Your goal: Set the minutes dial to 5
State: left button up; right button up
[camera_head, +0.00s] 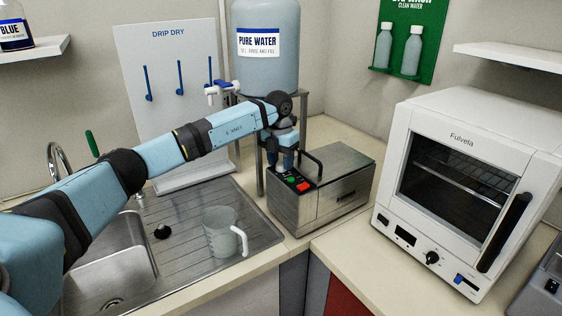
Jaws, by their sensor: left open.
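A steel box-shaped device (335,195) stands on the counter corner, with a black handle on top. Its small top panel carries a green button (291,180) and a red button (303,187). My left gripper (282,165) points down over the back left end of this panel, with its fingers open. A small pale part shows at the fingertips; it may be the minutes dial, but the fingers mostly hide it, and I cannot tell its setting or whether they touch it. My right gripper is not in view.
A pure water tank (265,65) with a tap stands behind my wrist. A clear jug (222,235) stands on the ridged drainer (188,213) beside the sink. A white oven (465,180) with a black knob (432,258) stands right. Counter between device and oven is clear.

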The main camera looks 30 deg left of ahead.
pick_arm(q)
jog(key=shift+f, duration=0.35)
jog(key=c, duration=0.7)
jog(key=shift+o, duration=0.2)
jog(key=shift+m, duration=0.3)
jog(key=m, duration=0.4)
jog(key=shift+m, duration=0.3)
jog(key=m, duration=0.5)
jog(key=shift+d, duration=0.1)
jog(key=shift+w+m+b, duration=0.1)
jog(key=shift+m+b, duration=0.2)
jog(key=shift+m, duration=0.1)
